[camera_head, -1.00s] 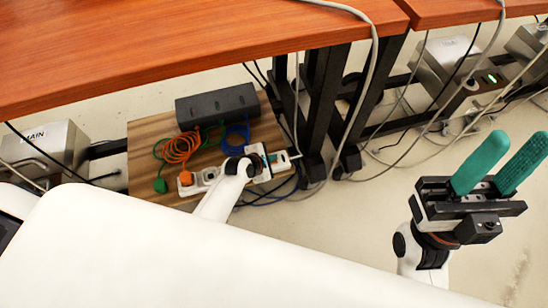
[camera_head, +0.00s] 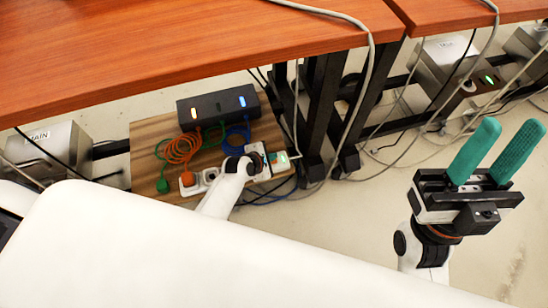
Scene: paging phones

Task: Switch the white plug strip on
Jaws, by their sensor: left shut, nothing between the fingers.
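The white plug strip (camera_head: 210,175) lies on a wooden board under the desk, partly hidden by my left arm. An orange plug (camera_head: 187,180) sits at its left end. A small switch (camera_head: 282,158) near its right end glows green. My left gripper (camera_head: 267,165) is shut and empty, pointing down at the strip's right part, close to the switch; I cannot tell whether it touches. My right gripper (camera_head: 511,124) is open and empty, raised over the floor at the right.
A dark box (camera_head: 218,105) on the board (camera_head: 150,135) shows an orange and a blue light. A green plug (camera_head: 162,186) lies at the board's left. Desk legs (camera_head: 322,105) and hanging cables crowd the strip's right side. A metal case (camera_head: 440,60) stands at right.

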